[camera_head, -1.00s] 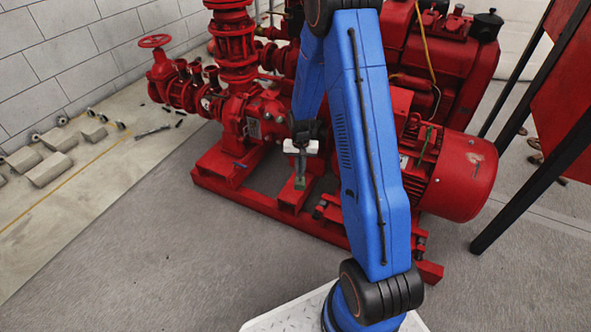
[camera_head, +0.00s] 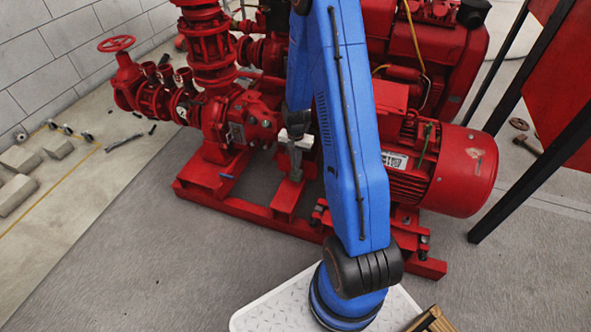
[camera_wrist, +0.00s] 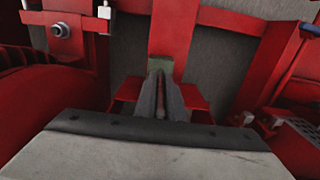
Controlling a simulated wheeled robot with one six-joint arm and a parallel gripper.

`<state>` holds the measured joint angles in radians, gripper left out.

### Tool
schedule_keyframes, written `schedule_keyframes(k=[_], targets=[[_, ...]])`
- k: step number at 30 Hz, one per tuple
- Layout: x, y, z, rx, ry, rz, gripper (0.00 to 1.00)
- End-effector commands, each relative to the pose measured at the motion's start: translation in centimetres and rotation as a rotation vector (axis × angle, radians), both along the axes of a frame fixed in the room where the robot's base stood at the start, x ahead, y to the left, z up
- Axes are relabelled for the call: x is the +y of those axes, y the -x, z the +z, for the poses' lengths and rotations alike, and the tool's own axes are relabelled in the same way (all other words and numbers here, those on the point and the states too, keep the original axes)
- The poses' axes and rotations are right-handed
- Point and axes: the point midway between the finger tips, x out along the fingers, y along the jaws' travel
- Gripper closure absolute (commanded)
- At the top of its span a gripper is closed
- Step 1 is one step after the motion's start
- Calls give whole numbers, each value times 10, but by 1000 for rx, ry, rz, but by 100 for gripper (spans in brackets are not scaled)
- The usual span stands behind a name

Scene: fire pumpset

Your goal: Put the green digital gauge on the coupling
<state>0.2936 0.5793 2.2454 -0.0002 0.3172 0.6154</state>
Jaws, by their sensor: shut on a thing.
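My gripper (camera_head: 295,172) points down over the red frame between the pump and the motor. In the wrist view its two grey fingers (camera_wrist: 160,78) are close together. A small dull green piece, which looks like the green digital gauge (camera_wrist: 161,66), shows at the fingertips and is mostly hidden by them. In the head view I cannot make it out clearly. The gripper and gauge appear above a red support (camera_head: 288,198); whether they touch it I cannot tell. I cannot pick out the coupling; my blue arm covers much of the space between pump and motor.
The red pump (camera_head: 245,125) stands left of my gripper and the red motor (camera_head: 435,168) right of it. A red base frame (camera_head: 240,206) runs below. Grey blocks (camera_head: 20,158) lie at the far left. A wooden item (camera_head: 432,322) shows at the bottom right.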

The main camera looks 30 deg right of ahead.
Motion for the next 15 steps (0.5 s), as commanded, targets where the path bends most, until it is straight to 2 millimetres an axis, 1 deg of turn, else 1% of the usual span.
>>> schedule_keyframes(k=[5,12,15], targets=[[0,0,-9,0,0,0,100],[0,0,-36,1,0,1,100],[0,0,-42,0,0,1,100]])
